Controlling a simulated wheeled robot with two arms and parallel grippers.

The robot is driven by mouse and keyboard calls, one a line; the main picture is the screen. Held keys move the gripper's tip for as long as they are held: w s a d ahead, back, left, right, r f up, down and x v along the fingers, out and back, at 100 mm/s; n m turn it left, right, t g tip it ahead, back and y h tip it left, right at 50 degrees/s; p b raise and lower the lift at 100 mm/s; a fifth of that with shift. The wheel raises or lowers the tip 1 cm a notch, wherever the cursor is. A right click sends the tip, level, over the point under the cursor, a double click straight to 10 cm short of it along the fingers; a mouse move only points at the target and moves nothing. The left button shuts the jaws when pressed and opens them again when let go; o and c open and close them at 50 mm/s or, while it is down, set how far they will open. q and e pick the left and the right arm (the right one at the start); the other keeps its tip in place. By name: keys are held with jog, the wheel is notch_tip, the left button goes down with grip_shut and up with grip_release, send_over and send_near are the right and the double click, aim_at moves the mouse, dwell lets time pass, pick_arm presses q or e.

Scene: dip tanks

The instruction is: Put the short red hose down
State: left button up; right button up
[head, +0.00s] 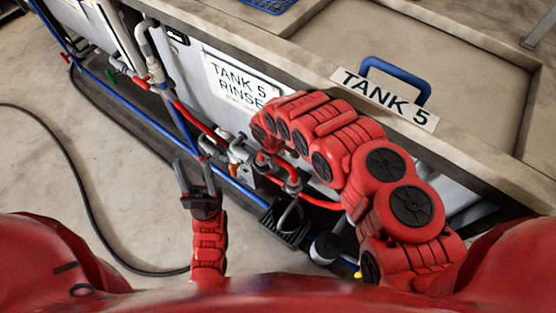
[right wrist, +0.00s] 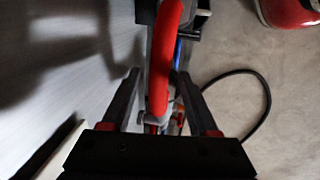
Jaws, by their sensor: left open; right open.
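A red hose (right wrist: 163,65) runs between the two fingers of my right gripper (right wrist: 159,76) in the right wrist view. The fingers are apart, with one on each side of the hose. In the head view, red hose shows left of my right arm (head: 197,120) and below it (head: 318,201); I cannot tell whether these are one piece. My right arm hides most of the right gripper there. My left gripper (head: 194,172) is open and empty, over the floor beside the blue pipe.
The tank front carries a "TANK 5 RINSE" sign (head: 237,82). Pipes and valves (head: 240,150) run along it. A blue handle (head: 396,78) stands by the "TANK 5" label (head: 384,98). A black cable (head: 88,180) lies on the otherwise clear floor at left.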

notch_tip(320, 180, up, 7)
jog(key=s+p, duration=0.1)
jog(key=shift+a+r, duration=0.2)
jog(key=shift+a, duration=0.1)
jog(key=shift+s+f, duration=0.1)
jog(key=shift+s, duration=0.05)
dwell(0.4)
